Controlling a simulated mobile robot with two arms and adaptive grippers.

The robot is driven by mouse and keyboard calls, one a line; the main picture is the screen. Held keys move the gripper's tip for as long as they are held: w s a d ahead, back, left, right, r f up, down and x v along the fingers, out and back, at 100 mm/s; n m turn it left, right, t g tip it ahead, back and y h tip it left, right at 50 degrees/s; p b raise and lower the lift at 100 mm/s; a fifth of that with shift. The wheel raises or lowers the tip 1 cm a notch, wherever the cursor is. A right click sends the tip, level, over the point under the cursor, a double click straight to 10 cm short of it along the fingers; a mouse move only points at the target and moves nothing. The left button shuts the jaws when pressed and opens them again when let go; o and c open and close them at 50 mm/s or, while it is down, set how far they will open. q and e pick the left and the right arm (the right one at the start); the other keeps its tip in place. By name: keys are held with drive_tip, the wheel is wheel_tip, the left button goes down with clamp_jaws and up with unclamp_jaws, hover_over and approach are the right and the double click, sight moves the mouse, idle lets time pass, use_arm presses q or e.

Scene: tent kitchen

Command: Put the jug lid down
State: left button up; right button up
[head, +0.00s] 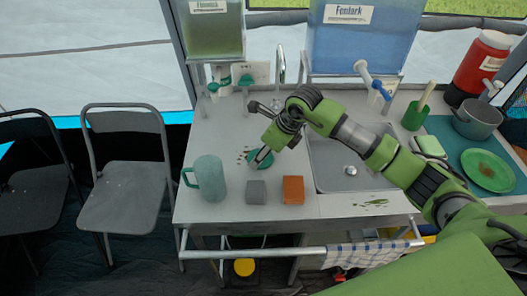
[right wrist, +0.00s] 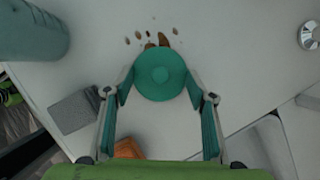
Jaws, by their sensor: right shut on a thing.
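The jug lid (head: 266,160) is a round teal disc with a raised knob. My right gripper (head: 259,158) is shut on it, low over the worktop. In the right wrist view the lid (right wrist: 160,73) sits between the two fingertips of my right gripper (right wrist: 160,84). I cannot tell whether its underside touches the worktop. The teal jug (head: 208,180) stands upright at the left front of the worktop, its handle to the left. It also shows in part in the right wrist view (right wrist: 30,30). My left gripper is not in view.
A grey block (head: 256,192) and an orange block (head: 293,190) lie near the worktop's front edge. Brown crumbs (right wrist: 150,40) lie beside the lid. The sink (head: 345,165) is to the right. Two water tanks stand behind; bare worktop (head: 215,135) lies behind the jug.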

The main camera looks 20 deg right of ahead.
drive_tip(key=o, duration=0.8)
drive_tip(key=shift+r, duration=0.1)
drive_tip(key=shift+s+d+r, duration=0.1)
drive_tip(key=shift+d+r, duration=0.05)
drive_tip(key=shift+r, duration=0.15)
drive_tip(key=b+v, duration=0.1)
drive_tip(key=v, duration=1)
drive_tip(key=shift+s+b, duration=0.1)
drive_tip(key=shift+b, duration=0.25)
